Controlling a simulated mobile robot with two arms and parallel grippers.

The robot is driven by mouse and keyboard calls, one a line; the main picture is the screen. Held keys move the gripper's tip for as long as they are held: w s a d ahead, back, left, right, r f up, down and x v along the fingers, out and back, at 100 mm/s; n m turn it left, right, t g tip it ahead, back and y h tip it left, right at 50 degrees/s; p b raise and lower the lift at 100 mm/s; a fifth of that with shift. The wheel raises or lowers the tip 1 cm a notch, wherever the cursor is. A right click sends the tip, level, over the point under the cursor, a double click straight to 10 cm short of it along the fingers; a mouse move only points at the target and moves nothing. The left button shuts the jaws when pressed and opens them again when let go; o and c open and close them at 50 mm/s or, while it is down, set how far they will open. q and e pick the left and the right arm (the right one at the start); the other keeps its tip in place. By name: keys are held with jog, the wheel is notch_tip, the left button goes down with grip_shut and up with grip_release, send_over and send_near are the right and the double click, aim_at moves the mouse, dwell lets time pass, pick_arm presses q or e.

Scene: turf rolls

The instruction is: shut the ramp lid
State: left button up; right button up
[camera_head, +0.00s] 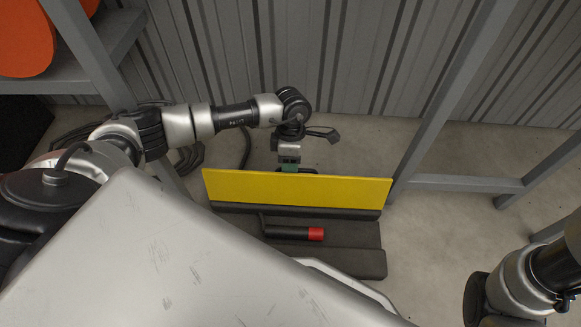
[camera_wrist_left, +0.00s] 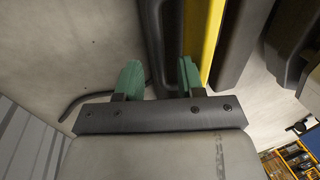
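The ramp lid is a long yellow panel (camera_head: 300,188) standing raised along the far side of a black ramp box (camera_head: 350,262). In the left wrist view the yellow panel (camera_wrist_left: 205,40) shows as a narrow strip between dark parts. My left gripper (camera_head: 289,168) is just behind the lid, its green fingertips partly hidden by the lid's top edge. In the left wrist view the left gripper (camera_wrist_left: 158,65) has its fingers apart, the right finger close beside the yellow strip. Whether it touches cannot be told. My right gripper is out of view.
A black cylinder with a red end (camera_head: 315,234) lies on the ramp box. Grey metal frames (camera_head: 460,90) stand left and right, with a corrugated wall (camera_head: 330,50) behind. Dark cables lie on the floor at left. The concrete floor (camera_head: 440,235) right of the box is clear.

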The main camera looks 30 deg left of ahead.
pick_arm(q)
jog(key=shift+f, duration=0.15)
grip_shut()
dwell(0.4)
